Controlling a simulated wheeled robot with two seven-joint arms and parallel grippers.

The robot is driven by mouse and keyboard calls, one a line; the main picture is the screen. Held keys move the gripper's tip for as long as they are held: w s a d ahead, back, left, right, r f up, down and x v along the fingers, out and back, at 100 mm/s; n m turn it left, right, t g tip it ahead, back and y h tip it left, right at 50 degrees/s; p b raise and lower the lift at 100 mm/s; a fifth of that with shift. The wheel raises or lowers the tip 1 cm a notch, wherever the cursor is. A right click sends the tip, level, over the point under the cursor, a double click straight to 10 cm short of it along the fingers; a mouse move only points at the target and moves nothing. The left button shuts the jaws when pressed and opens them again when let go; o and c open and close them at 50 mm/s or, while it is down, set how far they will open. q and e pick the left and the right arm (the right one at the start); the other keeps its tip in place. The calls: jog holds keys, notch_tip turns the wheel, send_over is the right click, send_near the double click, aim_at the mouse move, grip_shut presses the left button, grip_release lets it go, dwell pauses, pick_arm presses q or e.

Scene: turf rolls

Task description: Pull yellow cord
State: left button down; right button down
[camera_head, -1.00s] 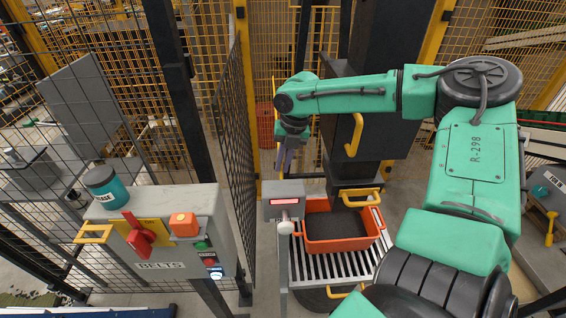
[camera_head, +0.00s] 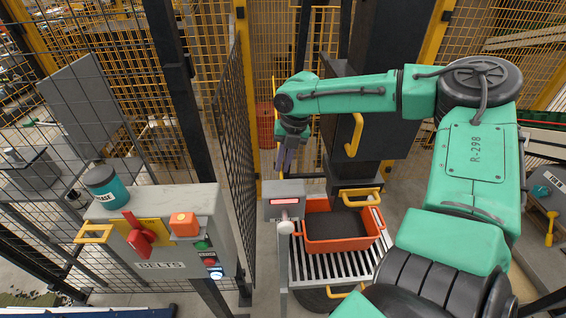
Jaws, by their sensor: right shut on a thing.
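A thin yellow cord (camera_head: 274,92) hangs upright beside the mesh fence, just left of my right wrist. My right arm comes in from the right and reaches across to it. My right gripper (camera_head: 285,164) points down below the green wrist, its dark fingers close together at the cord's line. It is shut on the cord, though the wrist hides much of the grip. My left gripper is not in view.
A grey control box (camera_head: 160,225) marked BELTS stands at left, with a red switch and buttons. An orange crate (camera_head: 338,243) of dark material sits on a roller rack at centre. Mesh fence (camera_head: 235,150) runs close left of my gripper.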

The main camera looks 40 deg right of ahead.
notch_tip(320, 180, down, 2)
jog(key=shift+f+b, duration=0.25)
jog(key=shift+b, duration=0.5)
jog(key=c, duration=1)
grip_release()
jog(key=shift+o, duration=0.4)
jog(key=shift+w+d+f, duration=0.1)
jog(key=shift+w, duration=0.05)
